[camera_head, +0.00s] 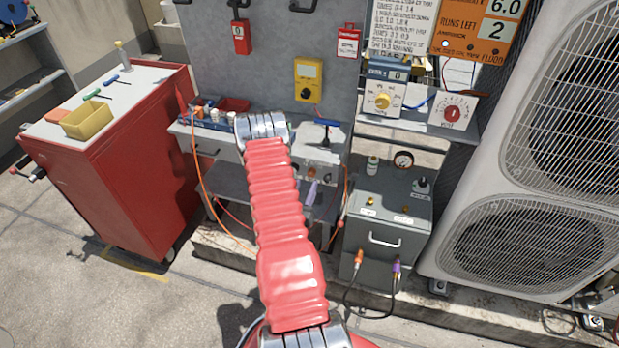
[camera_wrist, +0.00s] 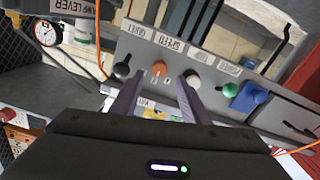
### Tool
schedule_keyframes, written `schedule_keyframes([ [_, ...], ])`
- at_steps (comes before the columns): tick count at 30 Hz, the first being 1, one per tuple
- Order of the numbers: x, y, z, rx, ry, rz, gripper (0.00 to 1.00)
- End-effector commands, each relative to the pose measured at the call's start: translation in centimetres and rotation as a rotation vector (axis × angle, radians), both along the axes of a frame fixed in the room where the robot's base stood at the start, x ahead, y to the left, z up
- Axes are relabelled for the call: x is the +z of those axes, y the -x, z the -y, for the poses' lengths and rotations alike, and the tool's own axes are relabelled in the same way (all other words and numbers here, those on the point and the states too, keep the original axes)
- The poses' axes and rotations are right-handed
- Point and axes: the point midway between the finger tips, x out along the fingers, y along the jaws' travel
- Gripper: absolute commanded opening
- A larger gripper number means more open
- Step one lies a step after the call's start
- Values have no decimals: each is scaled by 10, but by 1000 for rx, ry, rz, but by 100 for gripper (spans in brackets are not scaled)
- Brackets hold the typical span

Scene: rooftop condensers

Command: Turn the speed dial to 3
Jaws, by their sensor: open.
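My gripper (camera_wrist: 161,76) shows in the wrist view with its two dark fingers apart, in front of a row of knobs on a grey bench panel. An orange knob (camera_wrist: 158,69) appears between the fingertips; I cannot tell whether they touch it. A white knob (camera_wrist: 194,56) is just right of the right fingertip. A blurred label that seems to read SPEED (camera_wrist: 172,43) is above them. In the head view my arm hides much of this panel. Which dial is the speed dial is unclear.
A red dial (camera_head: 452,113) sits right of the yellow one. A grey box (camera_head: 385,215) stands below right, condensers (camera_head: 530,230) right, a red cabinet (camera_head: 125,175) left.

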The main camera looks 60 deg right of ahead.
Motion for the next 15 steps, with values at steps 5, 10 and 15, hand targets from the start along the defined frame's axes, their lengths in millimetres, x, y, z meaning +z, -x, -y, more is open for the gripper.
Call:
schedule_keyframes([
  [5,0,-4,28,-2,1,2,42],
  [10,0,-7,45,0,0,1,42],
  [15,0,-8,50,1,-1,0,42],
])
